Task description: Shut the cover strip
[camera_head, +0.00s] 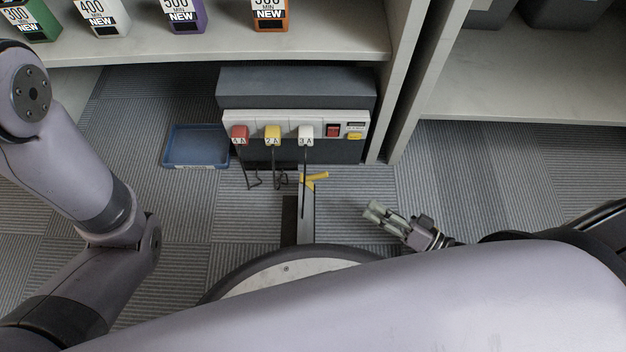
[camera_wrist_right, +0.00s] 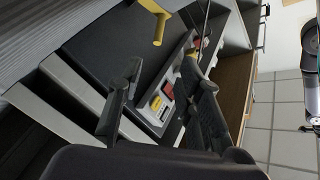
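The cover strip (camera_head: 307,215) is a narrow light grey strip on the floor in front of the grey unit, with a yellow tab (camera_head: 316,179) at its far end. A dark slot (camera_head: 289,220) shows along its left side, so the strip looks raised off the slot. A dark cable from the white 3A plug (camera_head: 305,133) runs down along the strip. My right gripper (camera_head: 373,211) is to the right of the strip, apart from it. In the right wrist view its fingers (camera_wrist_right: 162,88) are spread and empty. My left gripper is out of view.
The grey unit (camera_head: 298,85) has red and yellow plugs with hanging cables, a red switch and a yellow button. A blue tray (camera_head: 196,163) lies left of it. A shelf (camera_head: 330,42) with boxes overhangs the unit; an upright panel stands right of it.

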